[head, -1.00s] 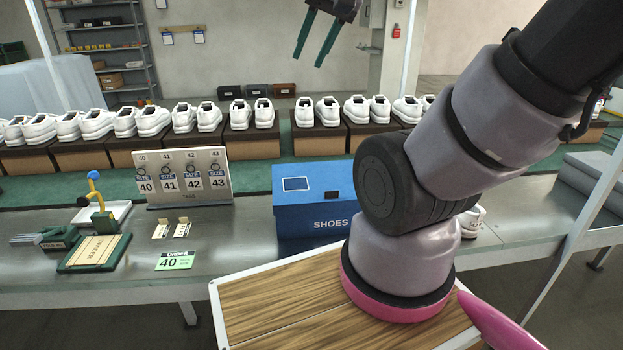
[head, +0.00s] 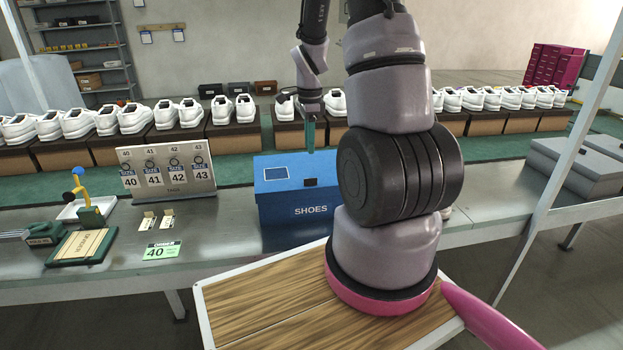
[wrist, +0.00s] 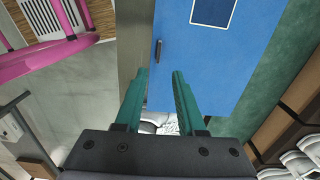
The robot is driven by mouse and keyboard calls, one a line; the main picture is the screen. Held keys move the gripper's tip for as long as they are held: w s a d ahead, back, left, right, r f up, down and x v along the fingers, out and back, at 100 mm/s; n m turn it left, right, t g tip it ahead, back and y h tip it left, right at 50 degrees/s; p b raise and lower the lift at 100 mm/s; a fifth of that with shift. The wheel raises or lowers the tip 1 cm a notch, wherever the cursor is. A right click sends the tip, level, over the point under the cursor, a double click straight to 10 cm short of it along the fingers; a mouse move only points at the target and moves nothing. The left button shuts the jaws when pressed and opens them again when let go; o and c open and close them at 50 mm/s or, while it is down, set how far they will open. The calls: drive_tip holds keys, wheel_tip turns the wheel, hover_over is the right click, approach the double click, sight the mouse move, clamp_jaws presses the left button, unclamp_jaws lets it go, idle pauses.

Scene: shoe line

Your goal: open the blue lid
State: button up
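The blue lid (head: 277,168) lies closed on the blue box marked SHOES (head: 312,212), on the conveyor table. It has a white-edged blue panel and a dark handle (head: 310,182) near its front edge. My gripper (head: 311,146) points down above the right part of the lid. In the wrist view the blue lid (wrist: 225,65) and its dark handle (wrist: 158,50) lie beyond my fingertips. My gripper (wrist: 160,72) is open and empty there, with a gap between its teal fingers. I see no contact with the handle.
My own arm hides the box's right side in the head view.

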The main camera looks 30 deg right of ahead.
sight(310, 176)
wheel_tip(310, 176, down, 12)
drive_tip(key=shift+d+r, duration=0.1)
drive_tip(key=shift+r, duration=0.1)
drive_tip(key=shift+c, duration=0.3)
clamp_jaws()
idle(1.4)
